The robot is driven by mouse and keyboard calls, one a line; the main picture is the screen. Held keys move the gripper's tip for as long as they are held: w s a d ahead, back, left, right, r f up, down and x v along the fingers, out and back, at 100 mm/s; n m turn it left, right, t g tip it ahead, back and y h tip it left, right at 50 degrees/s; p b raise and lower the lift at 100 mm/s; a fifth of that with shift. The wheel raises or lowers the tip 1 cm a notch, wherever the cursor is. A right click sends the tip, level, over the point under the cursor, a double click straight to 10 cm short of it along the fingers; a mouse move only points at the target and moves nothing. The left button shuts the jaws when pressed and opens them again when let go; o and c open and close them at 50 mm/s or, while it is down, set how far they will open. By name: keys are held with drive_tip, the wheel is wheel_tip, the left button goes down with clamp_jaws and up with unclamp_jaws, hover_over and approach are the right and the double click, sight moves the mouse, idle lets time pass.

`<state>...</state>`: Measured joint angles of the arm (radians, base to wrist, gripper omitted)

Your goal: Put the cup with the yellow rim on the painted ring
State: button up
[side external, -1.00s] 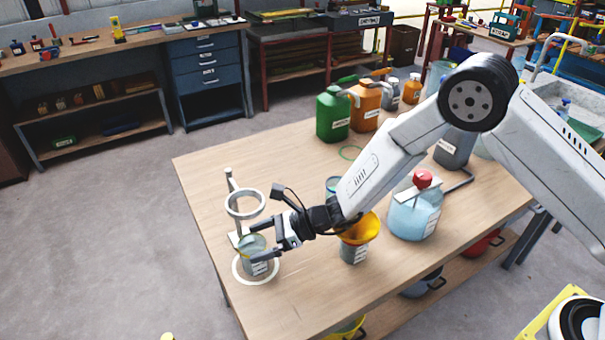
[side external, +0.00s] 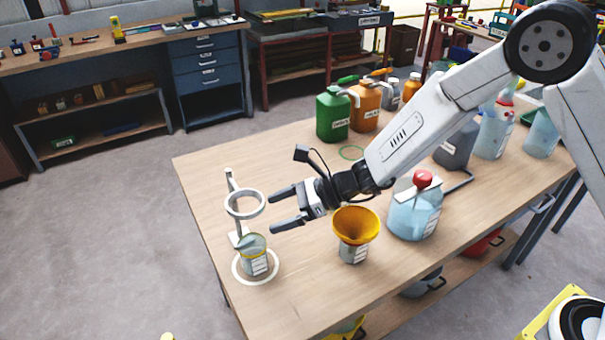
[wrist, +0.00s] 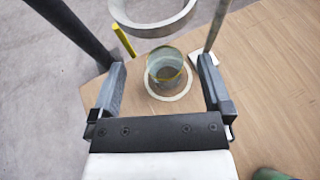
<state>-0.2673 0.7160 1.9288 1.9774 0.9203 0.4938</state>
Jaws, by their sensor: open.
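The cup with the yellow rim (side external: 254,258) stands upright inside the white painted ring (side external: 237,275) on the wooden table. It is clear grey with a white label. In the wrist view the cup (wrist: 166,70) stands within the painted ring (wrist: 186,92), seen between the fingers from behind. My gripper (side external: 272,211) is open and empty, above and to the right of the cup and apart from it. It also shows in the wrist view (wrist: 166,88).
A stand with a grey metal ring (side external: 245,203) rises just behind the cup. A yellow funnel (side external: 356,224) sits on a container right of it. A blue jug with a red cap (side external: 414,215) and green (side external: 333,115) and orange jugs (side external: 365,106) stand farther back.

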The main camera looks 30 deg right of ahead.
drive_tip(key=shift+r, duration=0.3)
idle(0.5)
drive_tip(key=s+d+n+g+h, duration=0.1)
drive_tip(key=s+d+n+h, duration=0.5)
drive_tip(key=s+d+n, duration=0.3)
drive_tip(key=s+d+n+g+h, duration=0.1)
drive_tip(key=s+d+n+h, duration=0.5)
drive_tip(key=s+d+n, duration=0.3)
drive_tip(key=d+n, duration=0.4)
drive_tip(key=d, duration=0.4)
drive_tip(key=shift+s+d+r+h, duration=0.15)
drive_tip(key=shift+s+h, duration=0.1)
drive_tip(key=shift+h, duration=0.05)
